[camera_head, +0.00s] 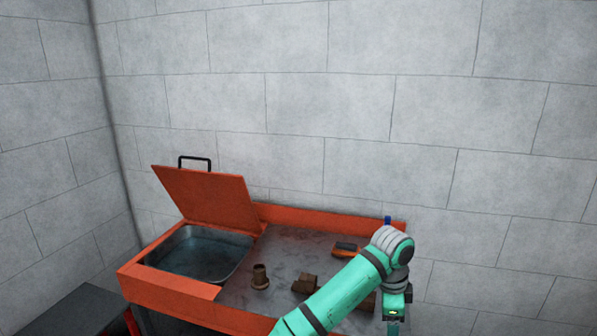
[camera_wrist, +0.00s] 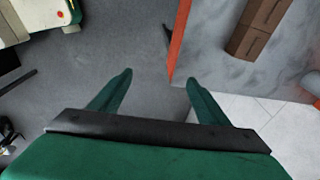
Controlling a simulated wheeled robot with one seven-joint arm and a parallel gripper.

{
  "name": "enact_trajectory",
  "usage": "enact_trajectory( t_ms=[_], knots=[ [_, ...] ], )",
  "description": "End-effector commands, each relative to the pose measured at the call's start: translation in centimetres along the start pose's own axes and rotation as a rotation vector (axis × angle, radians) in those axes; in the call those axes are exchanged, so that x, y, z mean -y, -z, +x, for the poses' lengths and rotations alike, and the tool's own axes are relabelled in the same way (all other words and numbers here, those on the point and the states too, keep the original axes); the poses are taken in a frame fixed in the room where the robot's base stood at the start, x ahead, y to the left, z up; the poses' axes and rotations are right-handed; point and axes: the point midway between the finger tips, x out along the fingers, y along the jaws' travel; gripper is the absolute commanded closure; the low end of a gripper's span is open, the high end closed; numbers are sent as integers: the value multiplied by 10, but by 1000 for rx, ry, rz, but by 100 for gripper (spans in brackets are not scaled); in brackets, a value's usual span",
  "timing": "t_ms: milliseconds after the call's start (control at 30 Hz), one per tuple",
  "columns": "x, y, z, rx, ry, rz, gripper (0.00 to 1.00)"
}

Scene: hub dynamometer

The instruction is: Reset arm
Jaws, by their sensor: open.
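My gripper (camera_wrist: 159,92) shows in the wrist view with its two green fingers spread apart and nothing between them. It is over the grey floor, beside the orange edge of the workbench (camera_wrist: 181,35). In the head view my green arm reaches up from the bottom to the right end of the orange workbench (camera_head: 170,292). The gripper end hangs down there at the bench's right side, and its fingertips are not clear in that view.
An orange lid (camera_head: 208,199) with a black handle stands open over a metal basin (camera_head: 200,254) at the bench's left. A brown flanged part (camera_head: 260,277), a brown block (camera_head: 305,284) and a dark-and-orange item (camera_head: 345,248) sit on the grey top. Block walls stand behind and left.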

Motion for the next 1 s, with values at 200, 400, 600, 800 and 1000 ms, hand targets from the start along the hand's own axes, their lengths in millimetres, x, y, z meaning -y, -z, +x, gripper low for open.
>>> enact_trajectory(
  t_ms=[200,400,600,800,1000],
  knots=[
    [-4,31,32,-120,38,-32,30],
    [-9,73,66,-291,93,-100,30],
    [-16,108,91,-461,148,-197,30],
    [-24,134,109,-619,201,-313,30],
    [-33,150,124,-761,252,-447,30]
  ],
)
